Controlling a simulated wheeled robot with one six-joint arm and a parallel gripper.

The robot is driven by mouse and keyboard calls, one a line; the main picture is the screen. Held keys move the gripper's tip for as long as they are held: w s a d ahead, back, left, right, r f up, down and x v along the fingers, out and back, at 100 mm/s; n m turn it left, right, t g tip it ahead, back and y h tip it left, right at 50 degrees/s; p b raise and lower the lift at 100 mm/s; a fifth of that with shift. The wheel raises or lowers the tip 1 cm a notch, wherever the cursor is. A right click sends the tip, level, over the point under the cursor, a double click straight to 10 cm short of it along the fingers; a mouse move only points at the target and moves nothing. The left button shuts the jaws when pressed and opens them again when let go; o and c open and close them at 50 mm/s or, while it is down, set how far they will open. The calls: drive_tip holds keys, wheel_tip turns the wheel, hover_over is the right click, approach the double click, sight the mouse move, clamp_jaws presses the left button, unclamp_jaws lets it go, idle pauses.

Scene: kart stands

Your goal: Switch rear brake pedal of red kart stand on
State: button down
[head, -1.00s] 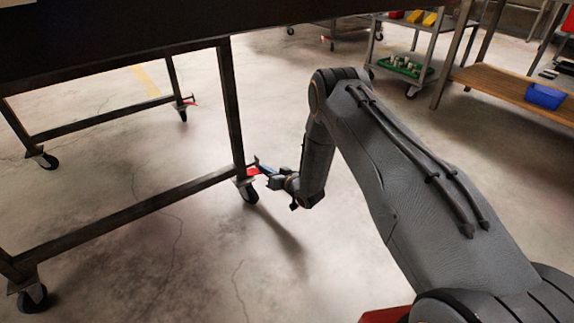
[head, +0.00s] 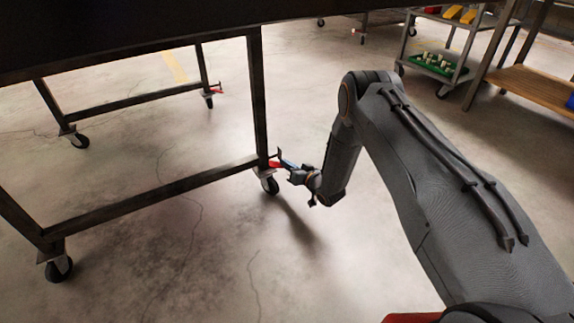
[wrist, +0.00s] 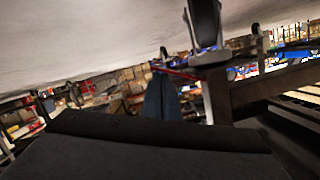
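The kart stand (head: 258,95) is a dark metal frame on casters; no red kart shows. A red brake pedal (head: 274,164) sits above the caster (head: 270,185) at the nearest right leg. My gripper (head: 283,159) is beside this pedal, its fingers apart. In the wrist view, which is upside down, the caster (wrist: 205,22) hangs at the top and the thin red pedal (wrist: 180,73) runs below it.
Another red pedal (head: 216,91) is on a farther caster of the stand. The lower bar (head: 160,195) runs between the near legs. A cart with a green tray (head: 440,63) and a wooden-shelf bench (head: 535,85) stand at the upper right. The floor right of the gripper is clear.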

drive_tip(key=s+d+r+p, duration=0.5)
drive_tip(key=s+d+p, duration=0.1)
drive_tip(key=d+p, duration=0.1)
drive_tip(key=shift+s+d+r, duration=0.35)
drive_tip(key=shift+d, duration=0.05)
idle(0.4)
